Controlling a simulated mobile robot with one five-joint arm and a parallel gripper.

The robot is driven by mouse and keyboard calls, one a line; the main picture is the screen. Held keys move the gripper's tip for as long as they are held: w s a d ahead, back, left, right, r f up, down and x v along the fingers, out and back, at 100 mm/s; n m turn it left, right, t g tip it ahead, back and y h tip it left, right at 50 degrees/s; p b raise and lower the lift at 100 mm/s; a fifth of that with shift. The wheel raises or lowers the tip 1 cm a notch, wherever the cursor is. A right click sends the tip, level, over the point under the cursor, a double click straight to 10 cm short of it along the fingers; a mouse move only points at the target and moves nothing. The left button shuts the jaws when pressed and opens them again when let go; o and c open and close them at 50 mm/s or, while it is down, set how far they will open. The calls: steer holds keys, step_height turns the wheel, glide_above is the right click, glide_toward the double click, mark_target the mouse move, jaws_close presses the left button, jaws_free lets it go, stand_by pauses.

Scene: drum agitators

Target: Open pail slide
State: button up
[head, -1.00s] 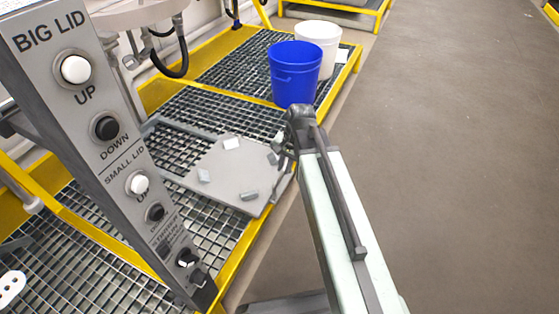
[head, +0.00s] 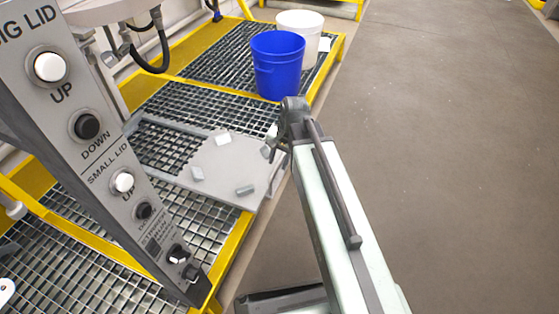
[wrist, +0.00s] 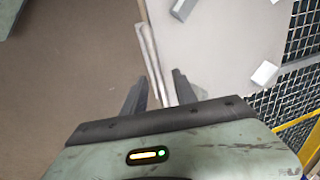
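The pail slide appears to be a flat grey plate (head: 215,165) with several small light blocks on it, lying on the grating. In the wrist view, the plate (wrist: 215,40) fills the upper right, with a light bar (wrist: 152,55) along its near edge. My gripper (head: 271,148) is at the plate's right edge in the head view. In the wrist view, my gripper (wrist: 160,90) has its two dark fingers apart, with the lower end of the bar between or just beyond them. I cannot tell whether they touch it.
A blue pail (head: 278,68) and a white pail (head: 300,25) stand on the yellow-edged grating behind the plate. A grey control panel (head: 95,145) with lid buttons stands close on the left. The concrete floor (head: 440,150) on the right is clear.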

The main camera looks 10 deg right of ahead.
steer(key=shift+r, duration=0.1)
step_height(320, 180, up, 8)
steer(key=d+p, duration=0.1)
steer(key=p, duration=0.6)
steer(key=shift+s+d+f+p, duration=0.15)
steer(key=shift+s+f+p, duration=0.1)
steer(key=shift+s+p, duration=0.15)
steer(key=s+d+r+n+g+h+p, duration=0.1)
steer(key=s+r+n+h+p, duration=0.1)
steer(key=s+r+n+p, duration=0.3)
step_height(320, 180, up, 37)
steer(key=n+p, duration=0.1)
steer(key=p, duration=3.6)
steer(key=shift+s+n, duration=0.4)
steer(key=shift+s, duration=0.05)
